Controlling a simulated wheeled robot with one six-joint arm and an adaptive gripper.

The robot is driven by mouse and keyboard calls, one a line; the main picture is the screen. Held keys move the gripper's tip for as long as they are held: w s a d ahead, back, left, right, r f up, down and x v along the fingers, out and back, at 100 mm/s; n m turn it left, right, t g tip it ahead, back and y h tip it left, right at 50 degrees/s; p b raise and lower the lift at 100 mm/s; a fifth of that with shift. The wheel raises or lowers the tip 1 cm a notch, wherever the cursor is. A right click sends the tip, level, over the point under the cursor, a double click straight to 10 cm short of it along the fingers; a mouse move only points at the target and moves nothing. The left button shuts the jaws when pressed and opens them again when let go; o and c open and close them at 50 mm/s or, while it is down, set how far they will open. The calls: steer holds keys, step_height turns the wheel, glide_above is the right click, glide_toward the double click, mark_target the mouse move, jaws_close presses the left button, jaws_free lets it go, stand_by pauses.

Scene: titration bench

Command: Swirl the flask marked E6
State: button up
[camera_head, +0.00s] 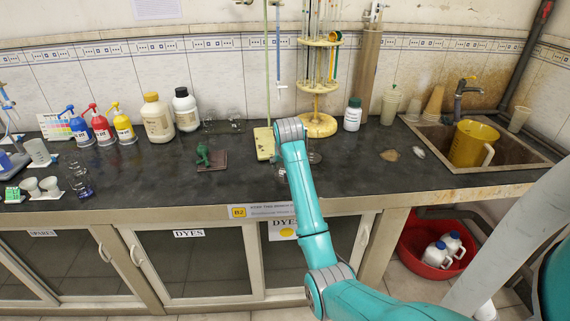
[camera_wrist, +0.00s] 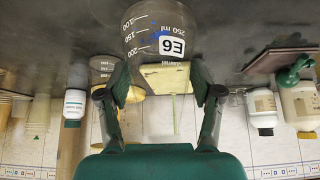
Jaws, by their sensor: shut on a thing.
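The flask marked E6 (camera_wrist: 158,30) is clear glass with a black-on-white label and volume marks. It shows at the top of the wrist view, which is upside down. My gripper (camera_wrist: 161,78) is shut on it, with one finger on each side. The flask's neck between the fingers is hard to make out. Whether the base touches the bench cannot be told. In the head view my arm hides most of the gripper and the flask, in front of the burette stand's pale yellow base (camera_head: 264,144).
Another glass vessel (camera_wrist: 103,66) stands close beside the flask. The round pipette stand (camera_head: 318,124) and a white bottle (camera_head: 352,114) are behind to the right. A green object on a dark red pad (camera_head: 212,161) lies left. Bare bench (camera_head: 150,180) extends farther left.

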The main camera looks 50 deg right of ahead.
steer(key=shift+r, duration=1.45)
